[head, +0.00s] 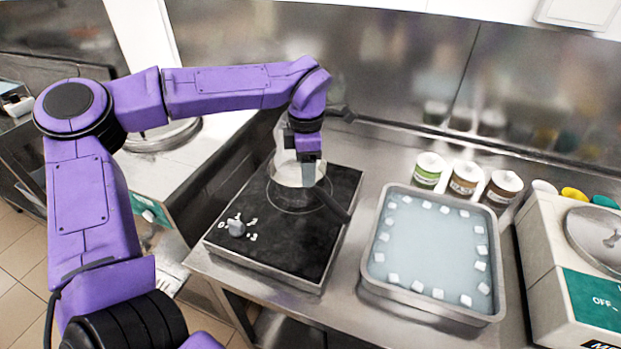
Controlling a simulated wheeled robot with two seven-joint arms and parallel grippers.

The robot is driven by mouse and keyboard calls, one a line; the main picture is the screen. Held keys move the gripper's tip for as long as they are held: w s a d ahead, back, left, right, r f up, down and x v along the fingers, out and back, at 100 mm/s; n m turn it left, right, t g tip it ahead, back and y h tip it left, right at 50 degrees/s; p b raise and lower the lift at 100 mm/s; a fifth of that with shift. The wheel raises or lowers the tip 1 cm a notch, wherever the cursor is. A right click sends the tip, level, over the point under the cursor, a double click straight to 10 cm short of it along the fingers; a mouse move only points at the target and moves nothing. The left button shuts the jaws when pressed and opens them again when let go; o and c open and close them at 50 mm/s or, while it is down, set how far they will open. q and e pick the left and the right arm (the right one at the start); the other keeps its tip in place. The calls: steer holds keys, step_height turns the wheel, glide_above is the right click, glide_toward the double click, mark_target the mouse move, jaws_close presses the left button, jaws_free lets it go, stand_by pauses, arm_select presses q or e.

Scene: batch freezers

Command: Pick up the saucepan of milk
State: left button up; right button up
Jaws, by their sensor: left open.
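The saucepan of milk (284,174) stands on the black hotplate (284,232), towards its back. It looks pale or see-through with a whitish content, and its dark handle (333,204) points towards the front right. My left gripper (308,180) is over the pan's right side, pointing down close to where the handle begins. Its jaws are open, and I cannot tell whether they straddle the handle. My left arm and gripper hide part of the pan's rim. My right gripper is not in view.
A metal tray of pale liquid with white cubes (430,245) stands right of the hotplate. Several lidded tubs (464,178) stand behind it. A white machine with a green panel (590,270) is at the far right. A steel wall (400,60) closes the back.

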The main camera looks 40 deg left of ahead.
mark_target(305, 190)
arm_select(q)
steer(key=f, duration=0.2)
steer(key=f+p, duration=0.1)
steer(key=f, duration=0.2)
steer(key=f+p, duration=0.1)
steer(key=f, duration=0.1)
steer(key=shift+w+a+f, duration=0.1)
steer(key=shift+a+f, duration=0.1)
steer(key=shift+a, duration=0.1)
steer(key=shift+s, duration=0.2)
steer(key=shift+c, duration=1)
jaws_close()
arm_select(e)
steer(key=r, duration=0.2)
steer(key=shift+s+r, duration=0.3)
arm_select(q)
steer(key=shift+w, duration=0.1)
